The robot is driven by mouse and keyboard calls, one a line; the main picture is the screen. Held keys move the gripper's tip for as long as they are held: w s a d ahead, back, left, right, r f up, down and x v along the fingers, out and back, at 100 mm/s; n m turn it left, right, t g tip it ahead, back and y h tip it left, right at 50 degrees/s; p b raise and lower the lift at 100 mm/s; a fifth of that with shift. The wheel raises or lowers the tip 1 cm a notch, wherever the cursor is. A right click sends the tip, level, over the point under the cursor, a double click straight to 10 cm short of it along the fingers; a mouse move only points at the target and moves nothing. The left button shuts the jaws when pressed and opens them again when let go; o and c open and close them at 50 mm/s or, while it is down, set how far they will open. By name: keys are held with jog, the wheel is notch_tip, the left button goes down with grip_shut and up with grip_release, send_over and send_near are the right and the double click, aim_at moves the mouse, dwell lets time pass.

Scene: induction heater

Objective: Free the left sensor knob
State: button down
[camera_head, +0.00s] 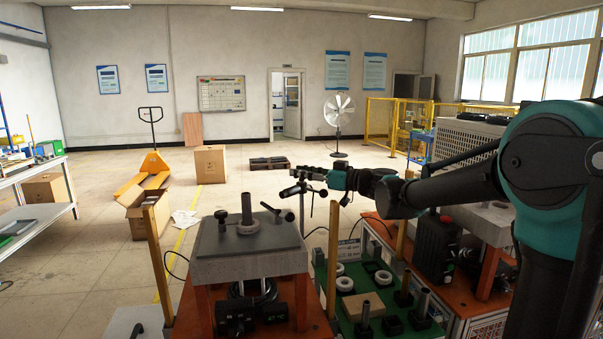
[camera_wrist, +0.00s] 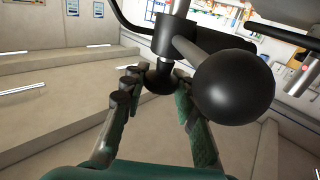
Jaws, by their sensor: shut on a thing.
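The left heater has a grey top plate (camera_head: 222,264) with an upright metal rod in a round collar (camera_head: 247,216) at its middle. A dark sensor arm (camera_head: 290,190) with a thin post stands at the plate's far right. My gripper (camera_head: 298,173) reaches in from the right, at the top of this sensor arm. In the wrist view its fingers (camera_wrist: 158,90) are shut on a small black knob (camera_wrist: 160,78) below a black cylinder clamp. A large black ball (camera_wrist: 235,86) on a grey rod sits just right of the fingers. The finger contact is partly hidden.
A second heater (camera_head: 482,222) stands at the right behind my arm. Between them lies a green board (camera_head: 372,301) with white rings, black holders and a tan block. Yellow posts (camera_head: 156,245) stand close by. Open floor (camera_head: 110,290) lies to the left.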

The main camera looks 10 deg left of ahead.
jog(key=shift+n+g+y, duration=0.3)
jog(key=shift+n+g, duration=1.6)
jog(key=shift+g, duration=1.1)
jog(key=c, duration=1.2)
grip_release()
jog(key=d, duration=1.2)
jog(key=shift+w, duration=0.4)
